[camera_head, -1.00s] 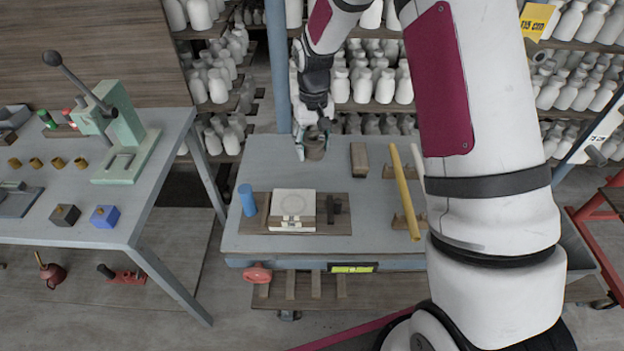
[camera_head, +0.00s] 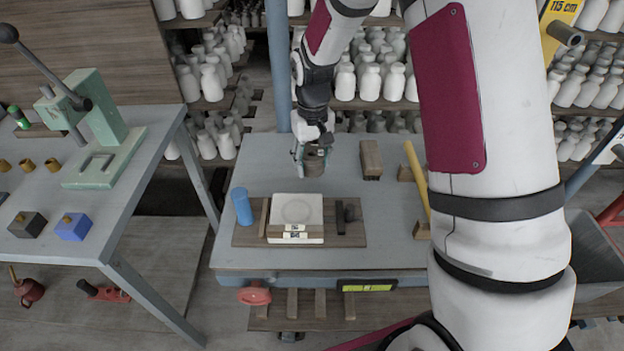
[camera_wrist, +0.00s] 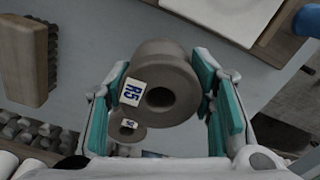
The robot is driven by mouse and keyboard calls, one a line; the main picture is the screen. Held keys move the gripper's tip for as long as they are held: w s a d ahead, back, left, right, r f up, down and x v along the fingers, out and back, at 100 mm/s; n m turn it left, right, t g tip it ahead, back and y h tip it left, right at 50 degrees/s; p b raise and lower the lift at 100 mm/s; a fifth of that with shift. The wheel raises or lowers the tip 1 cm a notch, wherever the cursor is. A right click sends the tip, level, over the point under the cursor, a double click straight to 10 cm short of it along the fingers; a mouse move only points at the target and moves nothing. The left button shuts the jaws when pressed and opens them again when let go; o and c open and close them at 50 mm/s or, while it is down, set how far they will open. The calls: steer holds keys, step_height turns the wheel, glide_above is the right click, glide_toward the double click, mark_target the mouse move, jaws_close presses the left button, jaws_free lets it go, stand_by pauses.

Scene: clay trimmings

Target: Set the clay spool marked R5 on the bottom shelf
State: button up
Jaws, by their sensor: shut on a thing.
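The clay spool marked R5 (camera_wrist: 175,65) is a grey-brown ring with a central hole and a white label in blue letters. My gripper (camera_wrist: 160,80) is shut on it, with teal pads on both sides. In the head view the spool (camera_head: 314,164) hangs from my gripper (camera_head: 312,152) over the back part of the grey worktable (camera_head: 245,170). A smaller-looking ring with a label (camera_wrist: 127,130) shows beyond it in the wrist view; its mark is unreadable. A slatted wooden bottom shelf (camera_head: 335,305) shows below the table front, mostly hidden by the tabletop.
A white slab (camera_head: 297,211) on a wooden board, a blue cylinder (camera_head: 242,205), a wooden brush (camera_head: 370,160) and a yellow bar (camera_head: 417,178) stand on the table. Shelves of white bottles (camera_head: 370,80) are behind. A side bench (camera_head: 140,150) with a green press is at left.

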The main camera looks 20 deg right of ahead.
mark_target(312, 186)
steer(key=shift+f, duration=2.85)
steer(key=shift+f, duration=0.2)
steer(key=o, duration=1.3)
steer(key=shift+o, duration=0.2)
steer(key=shift+r, duration=0.1)
